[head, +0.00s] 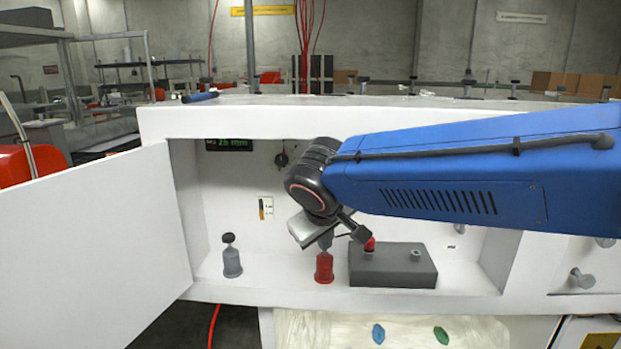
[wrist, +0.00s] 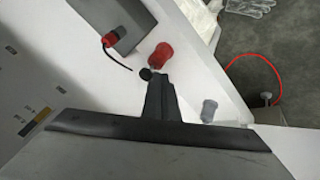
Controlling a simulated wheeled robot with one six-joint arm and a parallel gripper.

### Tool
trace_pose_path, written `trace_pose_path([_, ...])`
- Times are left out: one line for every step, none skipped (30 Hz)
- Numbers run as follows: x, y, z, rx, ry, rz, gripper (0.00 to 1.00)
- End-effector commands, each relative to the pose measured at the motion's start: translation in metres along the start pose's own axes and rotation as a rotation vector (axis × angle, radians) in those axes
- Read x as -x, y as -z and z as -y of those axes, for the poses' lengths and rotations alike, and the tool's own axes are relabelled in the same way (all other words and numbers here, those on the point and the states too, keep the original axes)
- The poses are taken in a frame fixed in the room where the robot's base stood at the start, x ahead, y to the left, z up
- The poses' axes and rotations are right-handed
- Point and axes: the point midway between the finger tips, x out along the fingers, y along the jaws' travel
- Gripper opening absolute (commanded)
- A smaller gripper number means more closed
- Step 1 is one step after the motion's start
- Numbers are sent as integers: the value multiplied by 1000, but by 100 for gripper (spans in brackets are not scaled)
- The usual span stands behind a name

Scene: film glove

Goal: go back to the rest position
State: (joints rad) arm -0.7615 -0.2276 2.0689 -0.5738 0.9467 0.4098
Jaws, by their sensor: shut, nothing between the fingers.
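My gripper (head: 326,241) is shut and empty inside the open white cabinet, at the end of my blue arm. In the head view its dark fingers are just above a red flask-like piece (head: 324,269) on the cabinet floor. I cannot tell whether they touch it. In the wrist view the closed fingers (wrist: 156,84) point toward the red piece (wrist: 165,58), with a small black knob near their tips. No rest position is marked in view.
A grey block (head: 392,266) with a red-capped fitting stands right of my gripper, and a grey piece with a black knob (head: 232,262) stands left. The cabinet's side walls and top edge (head: 330,122) surround the arm. An open white door (head: 95,240) sticks out left.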

Motion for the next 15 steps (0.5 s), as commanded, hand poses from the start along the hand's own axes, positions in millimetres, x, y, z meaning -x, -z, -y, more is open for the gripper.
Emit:
trace_pose_path([0, -18, -17, -32, 0, 17, 0])
trace_pose_path([-1, -29, -25, -48, 3, 29, 0])
trace_pose_path([-1, -42, -34, -70, 7, 42, 0])
trace_pose_path([-1, -53, -41, -85, 9, 53, 0])
trace_pose_path([-1, -64, -48, -103, 13, 62, 0])
trace_pose_path([-1, -78, -56, -123, 16, 75, 0])
trace_pose_path([-1, -88, -61, -141, 20, 83, 0])
trace_pose_path([0, -99, -66, -157, 23, 91, 0])
trace_pose_path([0, -113, -72, -179, 28, 103, 0])
trace_pose_path([1, -124, -76, -196, 31, 110, 0])
trace_pose_path([1, -134, -79, -212, 35, 118, 0])
trace_pose_path([3, -148, -84, -236, 39, 126, 0])
trace_pose_path([3, -159, -87, -252, 42, 134, 0])
trace_pose_path([4, -169, -89, -269, 47, 138, 0])
trace_pose_path([5, -183, -92, -291, 51, 147, 0])
